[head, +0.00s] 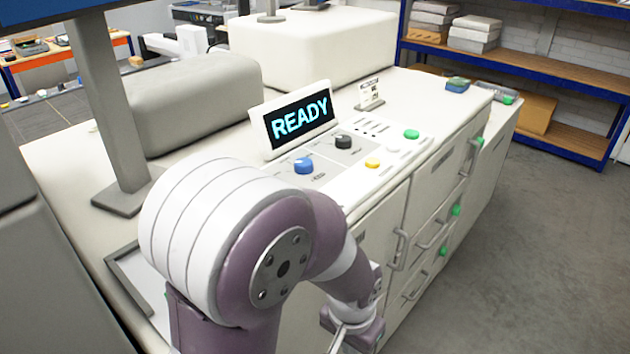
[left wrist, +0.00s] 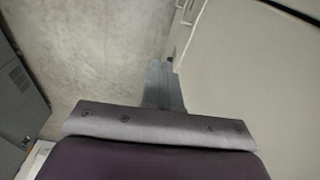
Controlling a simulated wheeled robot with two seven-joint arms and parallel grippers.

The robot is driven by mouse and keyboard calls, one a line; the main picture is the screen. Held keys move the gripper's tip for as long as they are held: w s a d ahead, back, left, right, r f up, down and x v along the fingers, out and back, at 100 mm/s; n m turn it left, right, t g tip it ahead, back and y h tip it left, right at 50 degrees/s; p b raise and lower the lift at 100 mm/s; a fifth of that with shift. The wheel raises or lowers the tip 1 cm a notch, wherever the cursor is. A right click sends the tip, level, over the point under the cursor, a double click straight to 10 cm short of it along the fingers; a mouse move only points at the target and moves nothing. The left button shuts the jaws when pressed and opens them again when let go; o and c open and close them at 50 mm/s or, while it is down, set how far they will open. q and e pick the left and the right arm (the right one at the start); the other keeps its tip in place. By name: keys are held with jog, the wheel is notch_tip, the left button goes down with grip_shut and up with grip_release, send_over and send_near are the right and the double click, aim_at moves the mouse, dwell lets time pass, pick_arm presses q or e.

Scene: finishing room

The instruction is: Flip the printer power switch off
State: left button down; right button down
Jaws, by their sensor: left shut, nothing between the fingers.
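The printer (head: 385,185) is a long white machine with a tilted screen (head: 297,120) that reads READY. Its top panel carries a blue knob (head: 303,165), a black knob (head: 343,141), a yellow button (head: 372,162), a green button (head: 411,133) and a row of small dark slots or switches. I cannot tell which control is the power switch. My left gripper (head: 340,338) is low in front of the printer's front face, below the panel, partly cut off by the frame edge. In the left wrist view its fingers (left wrist: 164,84) are shut and empty, beside a pale cabinet face. My right gripper is out of view.
Door and drawer handles (head: 399,250) stick out of the printer's front. A small sign (head: 370,94) stands behind the panel. A grey post (head: 105,110) rises at left. Open grey floor (head: 530,250) lies at right, before a blue-framed shelf (head: 540,75).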

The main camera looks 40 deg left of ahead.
pick_arm(q)
jog(key=w+a+r+g+p, duration=0.1)
jog(key=w+a+r+p, duration=0.35)
jog(key=r+p, duration=0.65)
jog(key=w+a+r+g+p, duration=0.1)
jog(key=w+a+r+p, duration=0.4)
jog(key=r+p, duration=0.6)
jog(key=w+a+r+g+p, duration=0.1)
jog(key=w+a+r+p, duration=0.3)
jog(key=a+r+p, duration=0.5)
jog(key=shift+m, duration=0.4)
jog(key=f+b, duration=0.2)
jog(key=d+f+b, duration=0.1)
jog(key=f+b, duration=0.1)
jog(key=s+d+f+b, duration=0.1)
jog(key=b, duration=0.2)
jog(key=shift+f, duration=0.4)
notch_tip(320, 180, down, 2)
jog(key=shift+s+f, duration=0.1)
jog(key=shift+s, duration=0.05)
jog(key=shift+s+f+p, duration=0.2)
jog(key=shift+f+p, duration=0.45)
jog(key=shift+f, duration=0.95)
